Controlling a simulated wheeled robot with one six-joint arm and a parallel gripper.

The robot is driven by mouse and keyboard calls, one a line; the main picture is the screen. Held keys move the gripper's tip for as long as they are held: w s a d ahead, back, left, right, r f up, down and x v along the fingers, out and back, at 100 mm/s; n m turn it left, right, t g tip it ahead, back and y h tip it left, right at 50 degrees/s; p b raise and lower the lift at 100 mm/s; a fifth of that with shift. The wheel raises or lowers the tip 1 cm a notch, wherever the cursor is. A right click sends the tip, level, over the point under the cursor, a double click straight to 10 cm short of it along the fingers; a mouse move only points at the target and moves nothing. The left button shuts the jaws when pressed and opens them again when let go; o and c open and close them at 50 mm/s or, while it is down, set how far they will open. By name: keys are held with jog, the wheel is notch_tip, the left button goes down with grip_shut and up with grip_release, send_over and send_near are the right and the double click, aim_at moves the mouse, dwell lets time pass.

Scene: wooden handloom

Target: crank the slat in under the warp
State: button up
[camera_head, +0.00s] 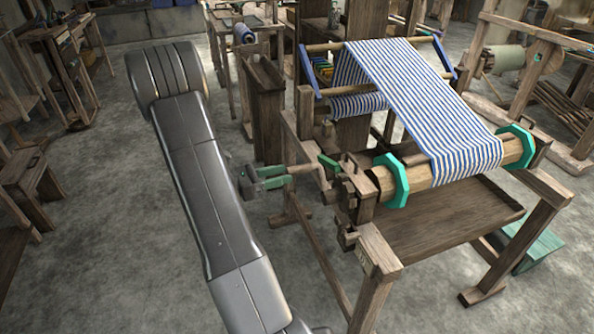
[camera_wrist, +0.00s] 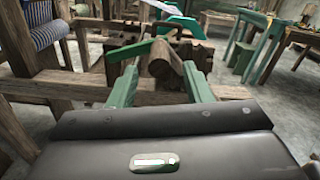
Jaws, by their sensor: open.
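The warp (camera_head: 415,100), a blue-and-white striped sheet, slopes down over the loom's front wooden beam (camera_head: 420,178) between green octagonal flanges. A crank with a green arm (camera_head: 328,163) and a wooden handle (camera_head: 301,169) stands at the beam's left end. The handle also shows in the wrist view (camera_wrist: 158,64), with the green arm (camera_wrist: 130,50) beside it. My gripper (camera_head: 284,176) is open at the crank. In the wrist view, its green fingers (camera_wrist: 160,80) stand apart, one on each side of the handle; contact cannot be told. I cannot pick out the slat.
A wooden tray (camera_head: 440,222) lies below the warp inside the loom frame. A loom post (camera_head: 372,290) stands in front of the crank. A stool (camera_head: 30,185) and bench (camera_head: 70,70) are at left. Grey floor (camera_head: 110,240) is clear left of my arm.

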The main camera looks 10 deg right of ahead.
aim_at(307, 169)
jog(key=shift+w+d, duration=0.2)
jog(key=shift+d, duration=0.7)
jog(key=shift+w+d, duration=0.15)
jog(key=shift+d, duration=0.7)
jog(key=shift+w+d, duration=0.2)
jog(key=shift+d, duration=0.7)
grip_shut()
